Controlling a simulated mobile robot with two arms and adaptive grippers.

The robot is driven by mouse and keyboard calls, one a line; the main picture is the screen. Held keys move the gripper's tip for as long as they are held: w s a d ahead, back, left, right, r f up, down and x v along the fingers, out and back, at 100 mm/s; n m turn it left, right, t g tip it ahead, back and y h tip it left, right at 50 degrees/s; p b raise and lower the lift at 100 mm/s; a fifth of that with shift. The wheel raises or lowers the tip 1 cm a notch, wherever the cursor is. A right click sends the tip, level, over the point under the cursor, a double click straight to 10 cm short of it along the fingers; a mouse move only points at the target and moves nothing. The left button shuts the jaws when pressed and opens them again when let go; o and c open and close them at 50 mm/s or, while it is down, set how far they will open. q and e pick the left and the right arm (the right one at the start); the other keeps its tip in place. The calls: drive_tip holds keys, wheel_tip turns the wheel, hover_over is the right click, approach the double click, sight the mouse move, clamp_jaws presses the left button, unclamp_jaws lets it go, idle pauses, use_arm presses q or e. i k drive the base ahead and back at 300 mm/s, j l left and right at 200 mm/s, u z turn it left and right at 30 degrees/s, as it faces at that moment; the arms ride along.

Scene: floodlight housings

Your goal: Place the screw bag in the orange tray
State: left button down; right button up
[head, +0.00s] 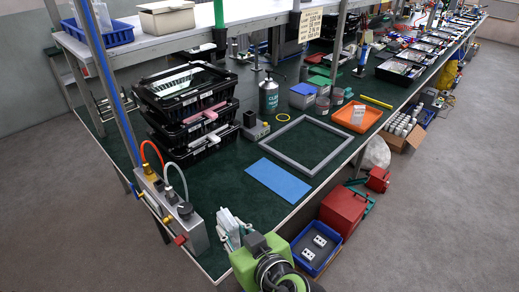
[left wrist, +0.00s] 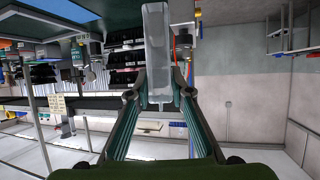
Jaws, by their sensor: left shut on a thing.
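My left gripper (head: 234,237) is at the bottom of the head view, by the near edge of the bench, far from the tray. It is shut on the screw bag (head: 229,222), a pale, translucent bag. In the left wrist view the bag (left wrist: 156,45) stands out past the teal fingers of the gripper (left wrist: 158,98). What is inside the bag cannot be made out. My right gripper is not in view.
A grey frame (head: 274,145) and a blue sheet (head: 278,181) lie between my gripper and the tray. Black stacked crates (head: 196,130) stand left, with a dark bottle (head: 268,95) behind. A red case (head: 343,211) and a blue bin (head: 305,263) sit below the bench edge.

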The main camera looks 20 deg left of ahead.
sight(367, 122)
drive_tip(key=i+l, duration=2.55)
drive_tip(key=l+z, duration=0.05)
drive_tip(key=l, duration=0.05)
